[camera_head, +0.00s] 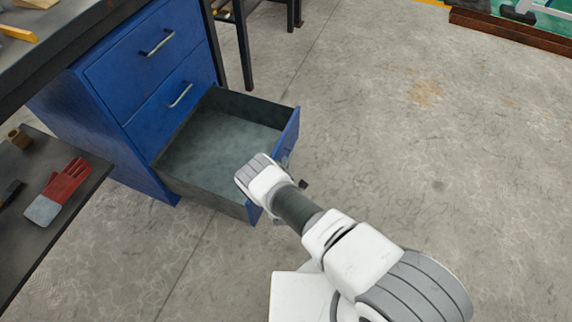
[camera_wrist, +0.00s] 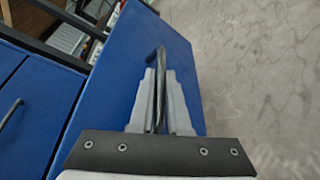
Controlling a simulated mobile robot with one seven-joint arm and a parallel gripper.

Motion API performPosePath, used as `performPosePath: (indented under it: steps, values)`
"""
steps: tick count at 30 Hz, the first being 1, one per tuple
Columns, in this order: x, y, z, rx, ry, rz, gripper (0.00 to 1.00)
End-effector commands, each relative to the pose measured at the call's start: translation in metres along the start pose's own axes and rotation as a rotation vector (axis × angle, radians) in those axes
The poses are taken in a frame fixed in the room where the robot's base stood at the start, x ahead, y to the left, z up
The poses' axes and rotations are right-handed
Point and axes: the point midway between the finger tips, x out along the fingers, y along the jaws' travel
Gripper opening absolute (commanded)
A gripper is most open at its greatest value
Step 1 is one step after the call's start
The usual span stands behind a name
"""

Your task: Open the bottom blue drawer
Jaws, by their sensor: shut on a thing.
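The bottom blue drawer (camera_head: 222,138) is pulled well out of the blue cabinet (camera_head: 119,88), and its grey inside looks empty. Its blue front panel (camera_head: 289,133) is partly hidden behind my arm. In the wrist view the blue drawer front (camera_wrist: 122,62) fills the middle. My gripper (camera_wrist: 160,88) is shut on the drawer's metal bar handle (camera_wrist: 161,58), with one finger on each side of the bar. In the head view the fingertips are hidden behind my wrist and the drawer front.
Two upper drawers with bar handles (camera_head: 157,43) (camera_head: 180,95) are closed. A dark bench shelf (camera_head: 62,232) at the left holds a red and grey glove (camera_head: 60,190). Black stool legs (camera_head: 243,45) stand behind the cabinet. The concrete floor to the right is clear.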

Motion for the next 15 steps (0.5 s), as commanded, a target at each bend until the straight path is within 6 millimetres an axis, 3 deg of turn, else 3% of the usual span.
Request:
performPosePath:
  steps: [12, 13, 15]
  values:
    - [0.0016, 0.0009, 0.0021, 0.000, -0.004, 0.002, 0.00]
    - [0.0016, 0.0009, 0.0021, 0.000, -0.004, 0.002, 0.18]
    - [0.0014, 0.0009, 0.0018, 0.000, -0.004, 0.002, 0.31]
